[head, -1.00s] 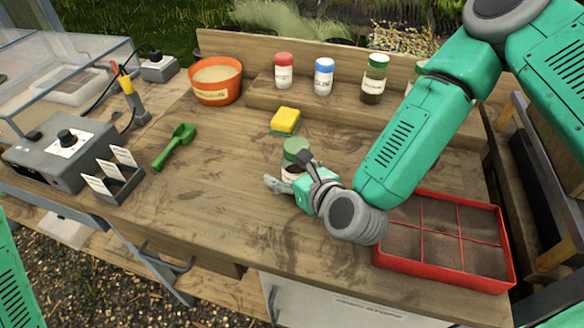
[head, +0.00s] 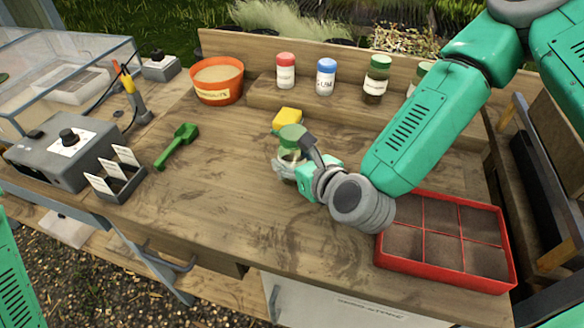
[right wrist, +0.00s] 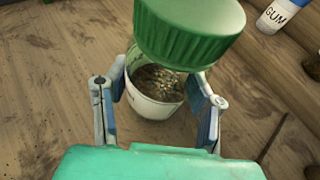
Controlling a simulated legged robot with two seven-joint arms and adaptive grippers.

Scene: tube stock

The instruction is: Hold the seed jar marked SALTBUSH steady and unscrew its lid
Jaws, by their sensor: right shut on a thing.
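A seed jar (head: 287,158) with a green lid (head: 291,136) is held in front of the yellow sponge. My right gripper (head: 293,171) is shut on the jar's body, below the lid. In the right wrist view the jar (right wrist: 155,92) is between the two fingers, with seeds showing through its clear wall and a pale label band. The lid (right wrist: 190,32) is on top, close to the camera. The label's writing cannot be read, so I cannot confirm SALTBUSH. My left gripper is out of view; only a bit of my left arm shows.
A red-lidded jar (head: 285,72), a blue-lidded GUM jar (head: 326,78) and a green-lidded jar (head: 376,80) stand on the rear shelf. A sponge (head: 287,118), green scoop (head: 177,145), orange pot (head: 217,82) and red divided tray (head: 382,250) are on the bench. The front middle is clear.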

